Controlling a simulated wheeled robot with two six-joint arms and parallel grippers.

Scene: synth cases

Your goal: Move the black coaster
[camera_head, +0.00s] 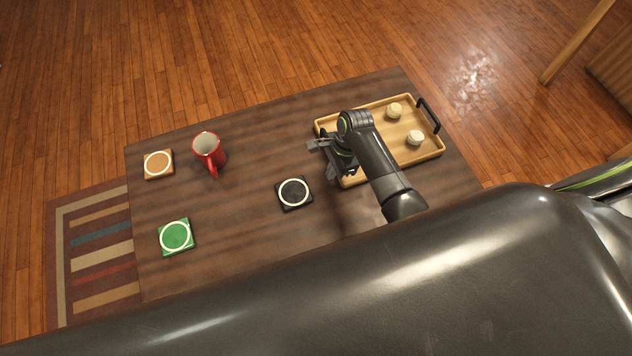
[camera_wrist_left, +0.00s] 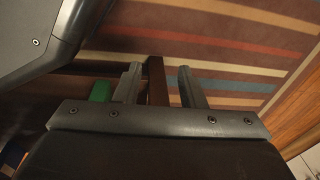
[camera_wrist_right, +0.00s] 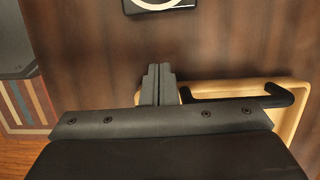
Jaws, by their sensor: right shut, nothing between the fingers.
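The black coaster (camera_head: 294,193), a dark square with a white ring, lies flat on the brown table (camera_head: 240,230) near its middle. Its edge also shows at the top of the right wrist view (camera_wrist_right: 160,4). My right gripper (camera_head: 316,145) is above the table beside the tray's left end, up and to the right of the coaster and apart from it. Its fingers (camera_wrist_right: 158,80) are together with nothing between them. My left gripper (camera_wrist_left: 158,75) shows only in its own wrist view, with its fingers apart and empty, over the table edge and striped rug.
A wooden tray (camera_head: 437,152) with black handles holds two small pale objects (camera_head: 394,111) at the right. A red mug (camera_head: 208,151), an orange-brown coaster (camera_head: 158,164) and a green coaster (camera_head: 176,236) stand at the left. The table between mug and black coaster is clear.

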